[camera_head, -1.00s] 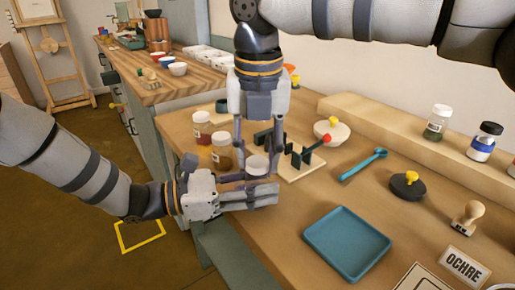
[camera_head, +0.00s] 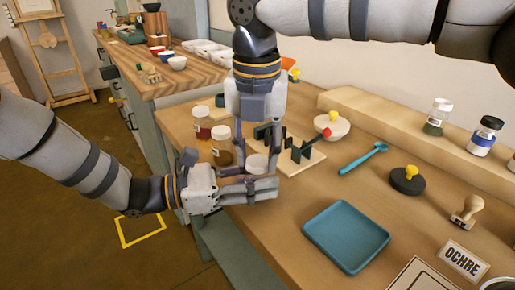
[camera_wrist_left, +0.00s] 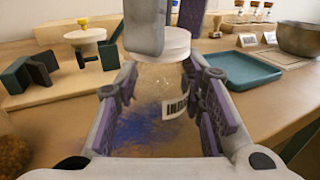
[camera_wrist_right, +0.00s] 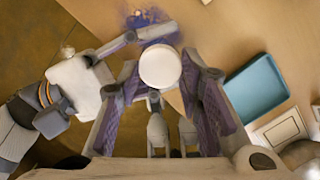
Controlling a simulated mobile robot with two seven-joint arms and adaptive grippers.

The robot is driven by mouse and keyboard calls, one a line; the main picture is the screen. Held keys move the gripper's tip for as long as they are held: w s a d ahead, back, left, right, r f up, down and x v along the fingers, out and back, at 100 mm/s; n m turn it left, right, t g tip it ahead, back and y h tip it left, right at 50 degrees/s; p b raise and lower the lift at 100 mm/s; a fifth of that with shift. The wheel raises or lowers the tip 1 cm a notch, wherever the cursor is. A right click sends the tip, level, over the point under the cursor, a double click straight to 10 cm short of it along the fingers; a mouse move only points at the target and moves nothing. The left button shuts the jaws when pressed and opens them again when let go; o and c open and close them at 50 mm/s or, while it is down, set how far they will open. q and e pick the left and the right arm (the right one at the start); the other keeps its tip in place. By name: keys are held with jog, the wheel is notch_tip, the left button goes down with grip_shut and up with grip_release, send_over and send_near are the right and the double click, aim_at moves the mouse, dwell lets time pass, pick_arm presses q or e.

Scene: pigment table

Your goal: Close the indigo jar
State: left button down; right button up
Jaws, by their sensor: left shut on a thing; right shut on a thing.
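The indigo jar (camera_wrist_left: 175,107) is clear glass with a white label that reads "INDI", partly hidden. It is upright between the fingers of my left gripper (camera_wrist_left: 160,118), which is shut on it from the side. In the head view, my left gripper (camera_head: 248,187) is low at the near left table edge. The white lid (camera_wrist_left: 165,45) is at the jar's mouth; I cannot tell whether it is fully seated. My right gripper (camera_head: 258,160) points down from above and is shut on the lid. The lid also shows in the right wrist view (camera_wrist_right: 160,66).
Blue powder (camera_wrist_right: 150,25) stains the table by the jar. Two pigment jars (camera_head: 221,145) stand behind the grippers. A wooden rack (camera_head: 290,160) with dark holders is close on the right. A teal tray (camera_head: 346,237), spoon (camera_head: 364,158) and black disc (camera_head: 408,180) lie farther right.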

jog(key=m, duration=0.7)
jog(key=shift+a+h, duration=0.15)
jog(key=shift+h, duration=0.15)
jog(key=m, duration=0.4)
jog(key=shift+w+m, duration=0.1)
jog(key=shift+m, duration=0.2)
jog(key=m+g, duration=0.1)
jog(key=m, duration=0.6)
jog(key=shift+w, duration=0.15)
jog(key=m, duration=0.5)
jog(key=shift+m+g, duration=0.3)
jog(key=shift+m, duration=0.1)
jog(key=o, duration=0.8)
jog(key=shift+c, duration=0.2)
jog(key=shift+r, duration=2.2)
